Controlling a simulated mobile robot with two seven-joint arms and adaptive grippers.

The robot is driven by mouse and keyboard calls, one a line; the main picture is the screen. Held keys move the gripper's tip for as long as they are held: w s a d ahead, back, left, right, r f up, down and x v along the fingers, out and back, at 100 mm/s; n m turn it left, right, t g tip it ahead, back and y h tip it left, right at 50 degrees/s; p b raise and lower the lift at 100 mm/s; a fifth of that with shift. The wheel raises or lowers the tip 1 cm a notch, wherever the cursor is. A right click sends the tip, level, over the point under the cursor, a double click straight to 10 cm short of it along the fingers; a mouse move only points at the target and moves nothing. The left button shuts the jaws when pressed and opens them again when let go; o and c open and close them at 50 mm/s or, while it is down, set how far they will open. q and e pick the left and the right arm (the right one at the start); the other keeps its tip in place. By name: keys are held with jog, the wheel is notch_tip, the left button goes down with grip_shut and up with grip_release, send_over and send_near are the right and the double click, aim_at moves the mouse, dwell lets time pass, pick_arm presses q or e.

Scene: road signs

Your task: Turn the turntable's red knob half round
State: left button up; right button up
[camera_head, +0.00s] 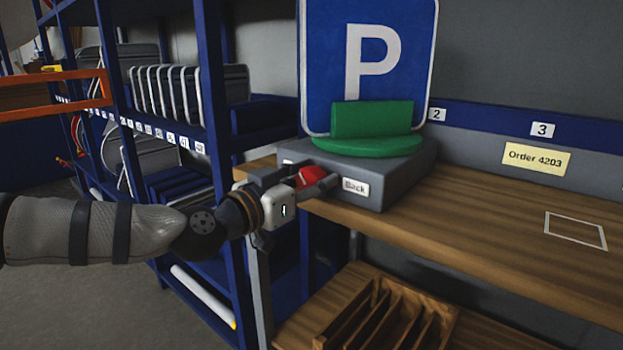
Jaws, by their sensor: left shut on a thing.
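The turntable (393,175) is a grey box on the wooden bench, with a round green plate (366,146) and a green holder (372,119) on top. A blue parking sign (325,60) with a white P stands upright behind the green holder. The red knob (309,177) is at the front left of the grey box, next to a white label that reads "Back". My left gripper (311,181) is shut on the red knob, with its fingers on either side of it. The fingers partly hide the knob. My right gripper is not in view.
The wooden bench top (470,211) is clear to the right, with a white outlined rectangle (575,230) on it. A yellow "Order 4203" label (537,158) is on the wall. A slotted wooden rack (340,335) sits below. Blue shelving (213,90) with signs stands at left.

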pick_arm(q)
jog(key=n, duration=0.1)
jog(key=n+b, duration=0.1)
jog(key=n, duration=0.1)
jog(key=shift+f+n, duration=0.25)
jog(key=shift+n, duration=0.15)
jog(key=shift+a+r+n+b, duration=0.15)
jog(key=shift+n+b, duration=0.25)
jog(key=shift+n, duration=0.6)
jog(key=o, duration=1.1)
jog(key=shift+o, duration=0.2)
